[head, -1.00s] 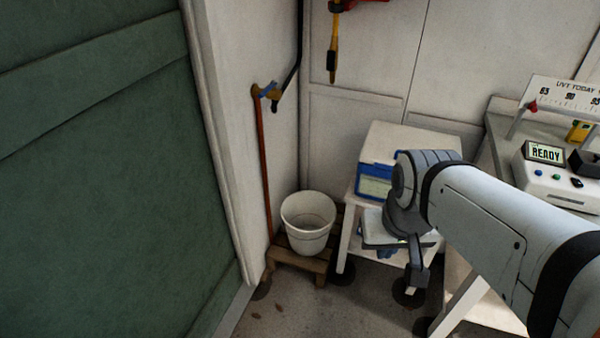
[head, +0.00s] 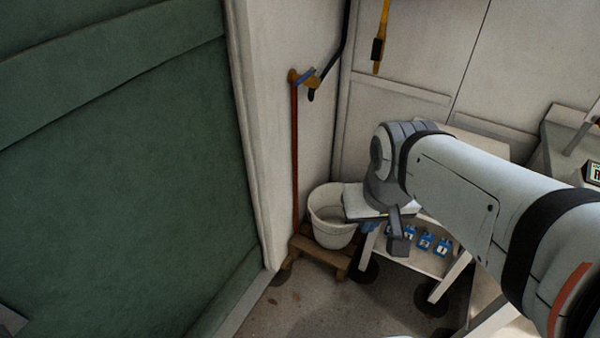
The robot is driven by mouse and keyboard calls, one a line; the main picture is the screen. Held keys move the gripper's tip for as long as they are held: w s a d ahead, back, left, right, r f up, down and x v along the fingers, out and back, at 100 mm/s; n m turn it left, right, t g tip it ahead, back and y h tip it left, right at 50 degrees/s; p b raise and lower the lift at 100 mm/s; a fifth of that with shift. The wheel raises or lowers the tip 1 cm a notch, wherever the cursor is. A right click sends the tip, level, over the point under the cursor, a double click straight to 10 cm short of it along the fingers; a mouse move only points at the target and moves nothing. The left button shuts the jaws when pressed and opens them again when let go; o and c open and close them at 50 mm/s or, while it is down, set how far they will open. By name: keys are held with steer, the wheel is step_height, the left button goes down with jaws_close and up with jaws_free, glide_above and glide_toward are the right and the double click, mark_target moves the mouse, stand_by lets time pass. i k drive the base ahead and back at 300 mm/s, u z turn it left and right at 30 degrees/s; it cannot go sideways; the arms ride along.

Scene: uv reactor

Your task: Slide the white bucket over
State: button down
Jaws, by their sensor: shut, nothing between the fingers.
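My gripper (head: 398,246) points down to the right of the bucket, in front of the white side table. It is shut with nothing in it. It appears apart from the bucket, though the depth between them is hard to judge.
A white table (head: 410,258) with several blue tagged items on its lower shelf stands right of the bucket. A green panel (head: 110,170) fills the left. Floor (head: 300,312) in front is mostly clear.

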mark_target(324, 204)
steer(key=u, duration=1.25)
steer(key=i, duration=0.8)
steer(key=z, duration=2.85)
